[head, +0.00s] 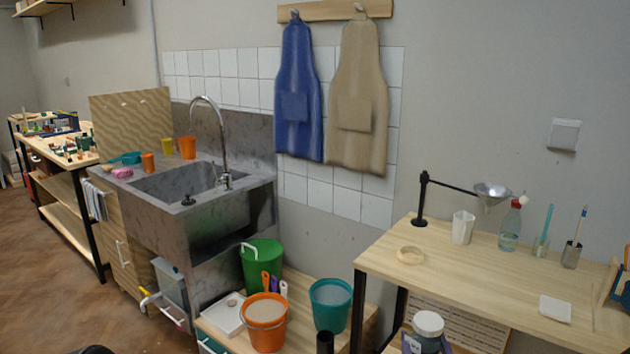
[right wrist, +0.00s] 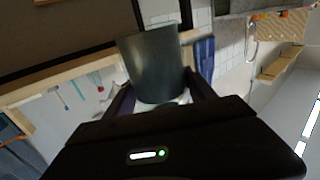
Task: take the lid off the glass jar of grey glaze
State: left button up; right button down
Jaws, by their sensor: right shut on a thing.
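The glass jar of grey glaze (head: 427,337) is at the bottom of the head view, upright, with its white lid (head: 429,322) on top and a pale label on its side. My right gripper (head: 427,347) is shut on the jar, its dark fingers on either side of the glass and mostly cut off by the frame. In the right wrist view, turned upside down, the grey jar (right wrist: 153,62) is between the fingers (right wrist: 158,98); the palm hides much of the lid end. My left gripper is not in view; only a dark bit shows at the bottom left edge.
The table's front left is mostly clear.

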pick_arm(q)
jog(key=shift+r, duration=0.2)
pick_arm(e)
jog(key=a, duration=0.2)
jog(key=a+f+y, duration=0.1)
jog(key=shift+s+a+n, duration=0.15)
jog(key=shift+a+n, duration=0.25)
jog(key=s+a+f+n+g+y, duration=0.2)
jog(key=s+a+f+n+y, duration=0.1)
jog(key=s+a+n+y, duration=0.1)
jog(key=s+a+f+n+g+y, duration=0.2)
jog(key=s+a+y, duration=0.4)
jog(key=a, duration=0.5)
jog(key=shift+s+a+f+n+y, duration=0.25)
jog(key=shift+s+f+n+y, duration=0.05)
jog(key=shift+f+n+y, duration=0.65)
